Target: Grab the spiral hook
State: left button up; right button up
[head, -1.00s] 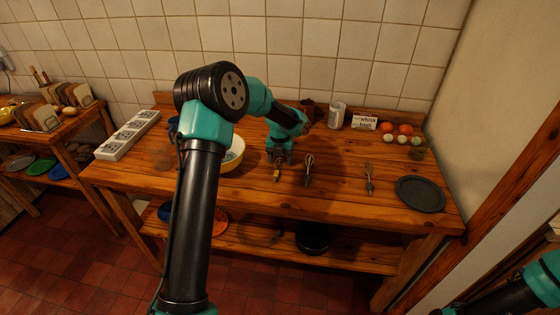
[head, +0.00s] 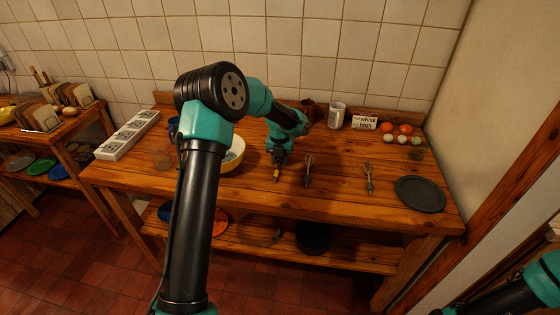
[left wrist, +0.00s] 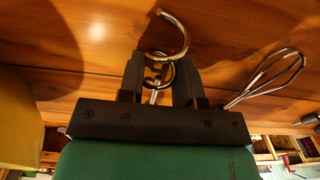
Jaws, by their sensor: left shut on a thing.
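The spiral hook (left wrist: 181,38) is a curved metal piece with a coil between the fingers of my left gripper (left wrist: 158,72) in the left wrist view. Its curved end sticks out beyond the fingertips. In the head view my left gripper (head: 279,160) points down at the wooden table, shut on the hook (head: 276,175), whose lower part shows just below the fingers. The hook is at or just over the tabletop; I cannot tell if it touches. My right gripper is out of view; only part of that arm shows at the lower right.
A wire whisk (head: 308,166) lies close right of the left gripper, also in the left wrist view (left wrist: 268,78). Another metal utensil (head: 369,178) and a dark plate (head: 420,194) lie further right. A yellow bowl (head: 235,158) stands close left. Eggs and a mug stand behind.

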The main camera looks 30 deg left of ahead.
aim_at(280, 158)
pick_arm(q)
jog(key=shift+c, duration=0.6)
jog(key=shift+r, duration=0.15)
jog(key=shift+r, duration=1.5)
jog(key=shift+c, duration=0.6)
jog(key=shift+s+d+r, duration=0.15)
jog(key=shift+s+d, duration=0.05)
jog(key=shift+s, duration=0.05)
grip_shut()
jog(key=s+d, duration=0.2)
jog(key=s, duration=0.2)
jog(key=s+d+r, duration=0.1)
jog(key=s+d, duration=0.2)
jog(key=s, duration=0.2)
jog(key=s+d, duration=0.3)
jog(key=s, duration=0.1)
jog(key=shift+s+r, duration=0.15)
jog(key=shift+r, duration=0.05)
